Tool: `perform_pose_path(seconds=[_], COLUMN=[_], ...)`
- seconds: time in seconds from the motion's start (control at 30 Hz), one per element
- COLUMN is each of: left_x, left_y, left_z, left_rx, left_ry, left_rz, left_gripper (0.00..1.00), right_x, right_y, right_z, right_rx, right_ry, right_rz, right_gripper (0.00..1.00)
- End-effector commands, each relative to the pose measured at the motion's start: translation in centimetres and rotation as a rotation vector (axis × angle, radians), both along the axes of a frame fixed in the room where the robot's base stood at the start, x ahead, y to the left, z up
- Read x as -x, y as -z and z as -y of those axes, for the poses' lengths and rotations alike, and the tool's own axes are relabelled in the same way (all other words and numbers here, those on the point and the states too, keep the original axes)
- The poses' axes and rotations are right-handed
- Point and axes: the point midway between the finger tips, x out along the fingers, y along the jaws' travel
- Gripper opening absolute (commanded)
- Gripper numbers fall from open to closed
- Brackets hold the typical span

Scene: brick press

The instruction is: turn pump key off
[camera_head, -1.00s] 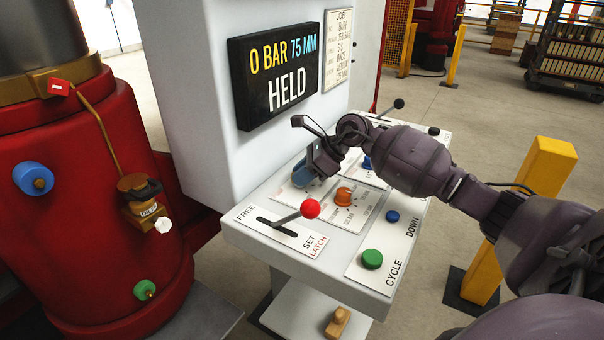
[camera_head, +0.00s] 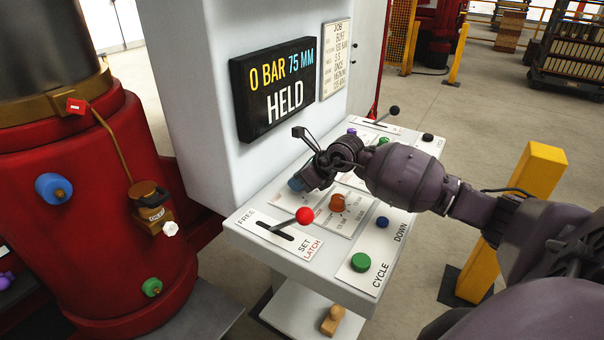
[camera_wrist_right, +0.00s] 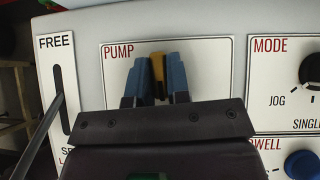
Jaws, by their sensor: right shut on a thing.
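The pump key is a small brass-yellow piece (camera_wrist_right: 158,80) standing on the white plate marked PUMP (camera_wrist_right: 205,60) in the right wrist view. The two blue fingers of my right gripper (camera_wrist_right: 158,84) are shut on it, one on each side. The key's lower part and any position marks are hidden by the fingers and gripper body. In the head view my right gripper (camera_head: 298,185) is down at the console's far left part, and its hand hides the key. My left gripper is not in view.
A red-balled lever (camera_head: 305,215) stands close in front of my right gripper. The display (camera_head: 275,88) behind reads 0 BAR 75 MM HELD.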

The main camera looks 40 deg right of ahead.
Motion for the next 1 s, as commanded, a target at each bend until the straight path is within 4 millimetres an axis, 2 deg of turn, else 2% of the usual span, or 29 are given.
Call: perform_pose_path(seconds=[0.03,0.1,0.33,0.7,1.0], left_x=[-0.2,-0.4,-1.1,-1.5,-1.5], left_y=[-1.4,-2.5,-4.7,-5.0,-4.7], left_z=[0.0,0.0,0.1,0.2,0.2], left_rx=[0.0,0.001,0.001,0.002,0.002], left_ry=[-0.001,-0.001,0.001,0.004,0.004], left_rz=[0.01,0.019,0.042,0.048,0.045], left_gripper=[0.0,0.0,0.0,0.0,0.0], right_x=[0.1,0.1,0.1,0.1,0.1], right_y=[-0.7,-0.7,-0.3,0.1,0.1], right_z=[-0.1,-0.2,-0.3,-0.3,-0.3], right_rx=[0.0,-0.002,-0.003,-0.001,-0.001], right_ry=[0.041,0.103,0.302,0.542,0.625], right_rz=[0.002,0.003,0.0,-0.001,-0.003], right_gripper=[0.0,0.0,0.0,0.0,0.0])
